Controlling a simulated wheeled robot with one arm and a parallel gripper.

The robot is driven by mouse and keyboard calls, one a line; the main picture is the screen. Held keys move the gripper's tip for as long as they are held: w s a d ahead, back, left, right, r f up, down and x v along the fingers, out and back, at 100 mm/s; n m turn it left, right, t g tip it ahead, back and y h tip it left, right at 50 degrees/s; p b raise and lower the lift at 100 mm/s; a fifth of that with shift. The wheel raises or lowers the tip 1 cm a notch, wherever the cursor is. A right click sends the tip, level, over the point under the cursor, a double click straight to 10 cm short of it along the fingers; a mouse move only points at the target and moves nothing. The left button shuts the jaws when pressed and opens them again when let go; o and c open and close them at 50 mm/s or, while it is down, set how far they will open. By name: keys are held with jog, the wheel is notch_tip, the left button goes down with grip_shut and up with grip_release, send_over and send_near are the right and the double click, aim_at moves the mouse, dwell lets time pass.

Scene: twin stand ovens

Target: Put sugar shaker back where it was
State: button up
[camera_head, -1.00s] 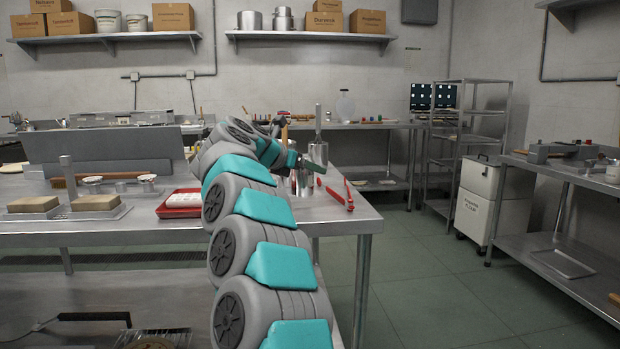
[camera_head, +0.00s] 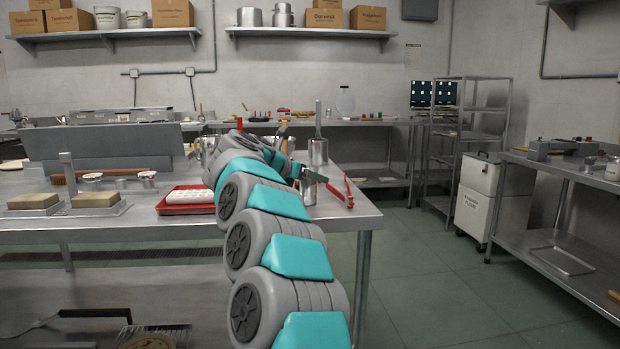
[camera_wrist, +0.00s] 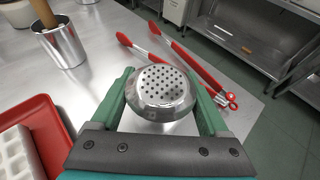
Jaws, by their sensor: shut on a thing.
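The sugar shaker (camera_wrist: 163,88) is a metal cylinder with a domed, perforated lid. In the wrist view it stands between the green fingers of my gripper (camera_wrist: 162,92), which is shut on it. The lid faces the camera and hides the body below, so I cannot tell whether its base touches the steel table (camera_wrist: 108,22). In the head view the shaker (camera_head: 308,192) is partly hidden by my gripper (camera_head: 308,176), near the right end of the table.
Red-handled tongs (camera_wrist: 195,62) lie close beyond the shaker. A metal canister (camera_wrist: 62,45) with utensils stands at upper left. A red tray (camera_wrist: 45,130) with a white block lies at left. The table's right edge is near; bare steel shows between tray and canister.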

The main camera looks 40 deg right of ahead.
jog(key=shift+f, duration=0.1)
jog(key=o, duration=1.5)
jog(key=b+v, duration=0.2)
jog(key=v, duration=1)
